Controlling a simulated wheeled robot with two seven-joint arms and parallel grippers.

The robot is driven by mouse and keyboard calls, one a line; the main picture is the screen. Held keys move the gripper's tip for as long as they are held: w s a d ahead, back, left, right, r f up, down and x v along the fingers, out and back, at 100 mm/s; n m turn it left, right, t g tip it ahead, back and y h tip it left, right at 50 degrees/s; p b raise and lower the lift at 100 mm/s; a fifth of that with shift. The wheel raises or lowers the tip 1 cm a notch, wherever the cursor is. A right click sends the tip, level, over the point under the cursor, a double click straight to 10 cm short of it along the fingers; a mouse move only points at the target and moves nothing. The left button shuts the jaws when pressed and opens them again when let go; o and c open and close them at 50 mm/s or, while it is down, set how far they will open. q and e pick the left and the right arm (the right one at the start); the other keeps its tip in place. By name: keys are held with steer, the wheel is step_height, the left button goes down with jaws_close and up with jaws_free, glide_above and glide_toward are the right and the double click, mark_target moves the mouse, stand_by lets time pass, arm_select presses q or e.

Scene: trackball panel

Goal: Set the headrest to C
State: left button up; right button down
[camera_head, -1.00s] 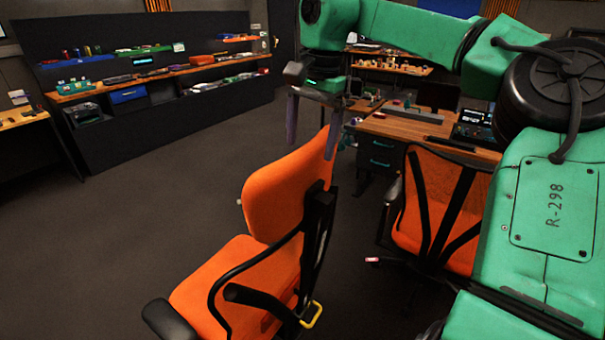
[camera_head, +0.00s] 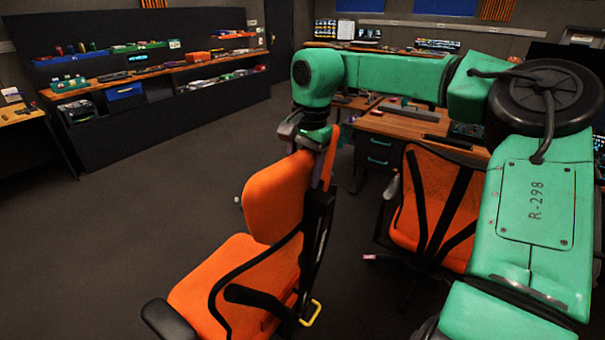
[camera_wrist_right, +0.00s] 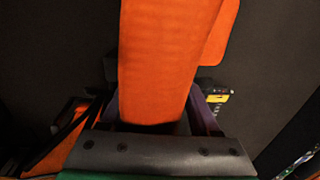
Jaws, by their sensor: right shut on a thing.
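The orange office chair (camera_head: 275,197) stands in front of me in the head view, with its seat toward the lower left. Its orange upper padding, apparently the headrest, shows at the top beside my right gripper (camera_head: 318,168). My right gripper is shut on this orange pad (camera_wrist_right: 163,60), which fills the space between the fingers in the right wrist view. The gripper comes down from above, and its far finger is partly hidden by the pad. No letter C or position scale can be read. My left gripper is not in view.
A second orange chair (camera_head: 437,205) stands close by on the right, before a wooden desk (camera_head: 400,124). A yellow loop handle (camera_head: 312,313) sits low on the first chair. A dark shelf unit (camera_head: 110,130) stands at the back left. The floor (camera_head: 130,220) between is clear.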

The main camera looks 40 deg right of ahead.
mark_target(306, 149)
steer(key=r+p, duration=0.1)
steer(key=r, duration=0.1)
steer(key=r+p, duration=0.4)
steer(key=shift+s+d+r, duration=0.15)
steer(key=shift+s+r, duration=0.1)
steer(key=shift+s, duration=0.1)
steer(key=shift+f, duration=0.2)
steer(key=shift+c, duration=0.6)
jaws_free()
steer(key=shift+r, duration=0.25)
step_height(306, 149, up, 14)
steer(key=s, duration=0.1)
steer(key=shift+s+d, duration=0.25)
steer(key=shift+s, duration=0.1)
steer(key=shift+f, duration=0.1)
